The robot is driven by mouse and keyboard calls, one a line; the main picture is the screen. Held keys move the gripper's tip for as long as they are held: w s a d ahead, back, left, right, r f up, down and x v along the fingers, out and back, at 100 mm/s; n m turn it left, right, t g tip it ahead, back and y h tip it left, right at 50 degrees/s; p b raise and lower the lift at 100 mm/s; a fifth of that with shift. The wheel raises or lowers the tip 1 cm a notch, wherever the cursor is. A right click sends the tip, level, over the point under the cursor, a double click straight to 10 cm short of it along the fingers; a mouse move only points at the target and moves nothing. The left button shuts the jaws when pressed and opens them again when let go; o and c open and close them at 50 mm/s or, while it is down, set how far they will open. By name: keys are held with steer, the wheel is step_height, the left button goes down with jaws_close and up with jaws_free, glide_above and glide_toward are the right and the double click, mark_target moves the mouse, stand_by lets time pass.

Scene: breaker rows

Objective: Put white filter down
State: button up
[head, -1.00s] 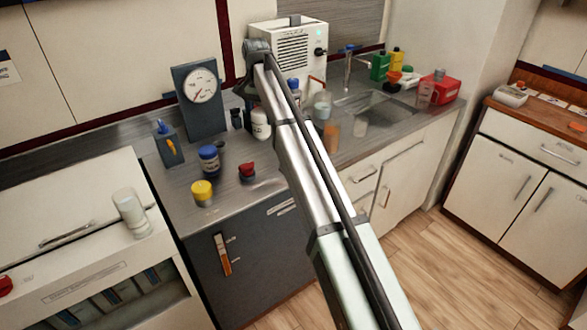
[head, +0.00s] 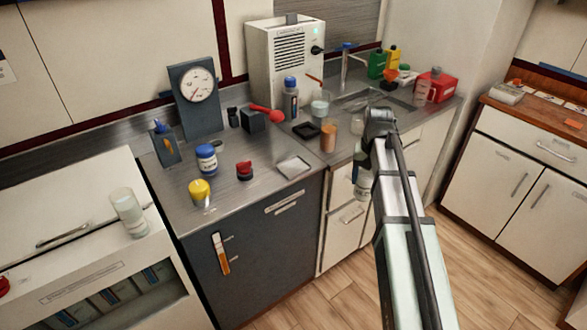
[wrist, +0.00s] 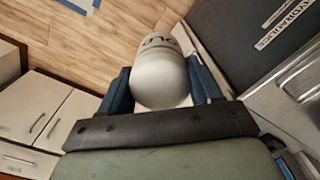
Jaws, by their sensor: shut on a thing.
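The white filter (wrist: 160,78) is a rounded white cylinder with dark lettering, held between the two blue fingers of my gripper (wrist: 162,90) in the wrist view. My gripper is shut on it. In the head view the white filter (head: 361,190) shows just left of my arm, hanging in the air in front of the counter's cabinet doors. My gripper (head: 363,168) is mostly hidden behind the arm there. In the wrist view, wooden floor lies beyond the filter.
The steel counter (head: 245,205) holds a yellow-capped jar (head: 200,192), a blue-capped bottle (head: 206,158), a red-capped jar (head: 244,170), a square pale plate (head: 294,166) and an amber jar (head: 328,137). A sink (head: 355,100) with bottles is behind. A clear cylinder (head: 128,212) stands at left.

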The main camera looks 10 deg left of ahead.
steer(key=s+d+f, duration=0.2)
steer(key=s+d, duration=0.2)
steer(key=d, duration=0.1)
steer(key=w+a+r+m, duration=0.2)
steer(key=w+a+r, duration=0.25)
steer(key=a, duration=0.45)
steer(key=w+a+r+m, duration=0.25)
steer(key=a+r, duration=0.35)
steer(key=a, duration=0.4)
steer(key=w+a+r+m, duration=0.2)
steer(key=w+a+r, duration=0.3)
steer(key=a, duration=0.4)
steer(key=shift+s+a+f, duration=0.1)
steer(key=shift+s+f, duration=0.05)
steer(key=shift+f, duration=1.45)
steer(key=shift+s+f, duration=0.2)
steer(key=shift+f, duration=1.35)
steer(key=shift+s+a+f, duration=0.1)
steer(key=shift+s+f, duration=0.05)
steer(key=shift+f, duration=1.45)
steer(key=shift+f, duration=0.15)
steer(key=o, duration=1.1)
